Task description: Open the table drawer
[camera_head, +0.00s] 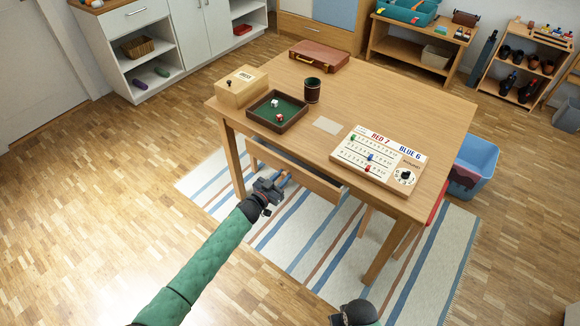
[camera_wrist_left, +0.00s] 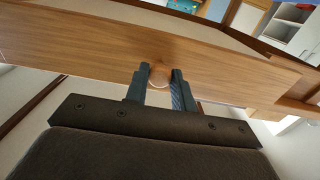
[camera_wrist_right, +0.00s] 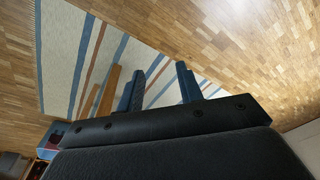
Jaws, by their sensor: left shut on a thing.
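The wooden table (camera_head: 400,105) has a drawer (camera_head: 312,178) under its near left edge. The drawer stands partly pulled out, with a dark gap visible behind its front panel. My left gripper (camera_head: 279,182) is at the drawer front. In the left wrist view, my left gripper (camera_wrist_left: 159,76) has its fingers on either side of the round wooden knob (camera_wrist_left: 159,70) and is shut on it. The drawer front (camera_wrist_left: 225,72) spans that view. My right gripper (camera_wrist_right: 174,64) is open and empty above the floor and rug, away from the drawer.
On the tabletop are a wooden box (camera_head: 240,90), a dice tray (camera_head: 277,123), a dark cup (camera_head: 312,92), a brown case (camera_head: 319,56) and a scoreboard (camera_head: 365,165). A striped rug (camera_head: 300,235) lies below. A blue bin (camera_head: 475,165) stands right. Floor at left is clear.

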